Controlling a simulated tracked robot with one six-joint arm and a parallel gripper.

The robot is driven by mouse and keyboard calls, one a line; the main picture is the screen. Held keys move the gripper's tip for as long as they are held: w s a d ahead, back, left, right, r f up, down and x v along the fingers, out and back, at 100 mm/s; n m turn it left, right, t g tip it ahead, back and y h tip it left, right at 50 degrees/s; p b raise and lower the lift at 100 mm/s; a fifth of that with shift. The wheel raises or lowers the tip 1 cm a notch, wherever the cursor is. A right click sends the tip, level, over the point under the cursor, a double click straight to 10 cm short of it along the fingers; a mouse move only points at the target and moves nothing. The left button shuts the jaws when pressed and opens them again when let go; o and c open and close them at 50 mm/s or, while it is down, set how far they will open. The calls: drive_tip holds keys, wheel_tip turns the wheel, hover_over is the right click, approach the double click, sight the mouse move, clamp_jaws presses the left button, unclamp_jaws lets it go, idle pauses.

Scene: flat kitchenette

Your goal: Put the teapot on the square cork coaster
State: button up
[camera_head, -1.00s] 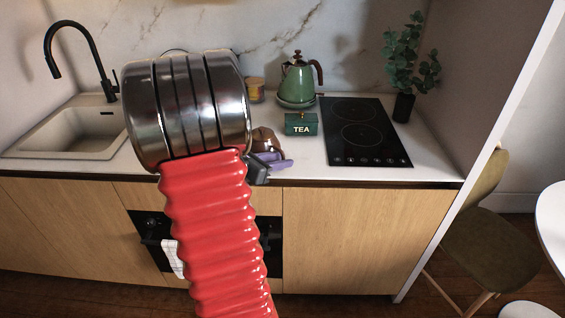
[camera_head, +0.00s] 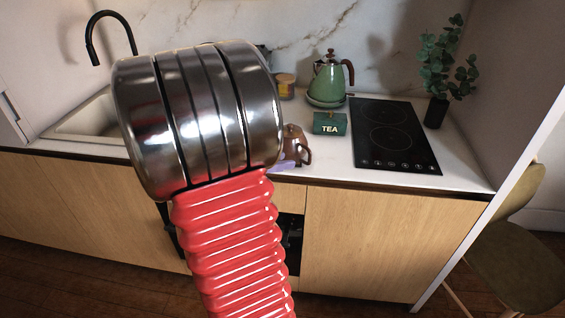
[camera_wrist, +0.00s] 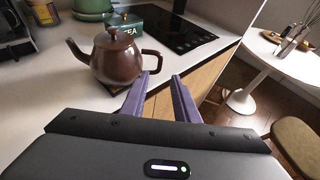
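The brown teapot (camera_wrist: 112,57) stands upright on the counter in the wrist view, its spout to the left and its handle to the right. A dark patch shows under its base near the counter edge; I cannot tell whether this is a coaster or shadow. In the head view the teapot (camera_head: 294,145) is partly hidden behind my arm. My gripper (camera_wrist: 161,77) is open, its two purple fingers apart with nothing between them. The fingertips are just in front of the teapot's handle, at lower right. I cannot make out a cork coaster for sure.
A green TEA box (camera_head: 329,123) stands behind the teapot, with a green kettle (camera_head: 329,82) beyond it. The black hob (camera_head: 391,137) lies to the right, and a plant (camera_head: 440,80) stands behind it. A yellow canister (camera_head: 285,86) is at the back.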

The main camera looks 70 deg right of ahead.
idle(0.4)
drive_tip(key=w+a+r+m+t+y, duration=0.1)
drive_tip(key=w+a+m+t+y, duration=0.2)
drive_tip(key=a, duration=1.2)
drive_tip(key=w+a+r+m+t+y, duration=0.2)
drive_tip(key=w+a+m+t+y, duration=0.2)
drive_tip(key=a, duration=1.2)
drive_tip(key=w+a+r+m+t+y, duration=0.2)
drive_tip(key=w+a+m+t+y, duration=0.2)
drive_tip(key=a, duration=1.2)
drive_tip(key=shift+w+r+t+y, duration=0.2)
drive_tip(key=shift+t+y, duration=0.1)
drive_tip(key=shift+t, duration=0.6)
drive_tip(key=shift+d, duration=0.1)
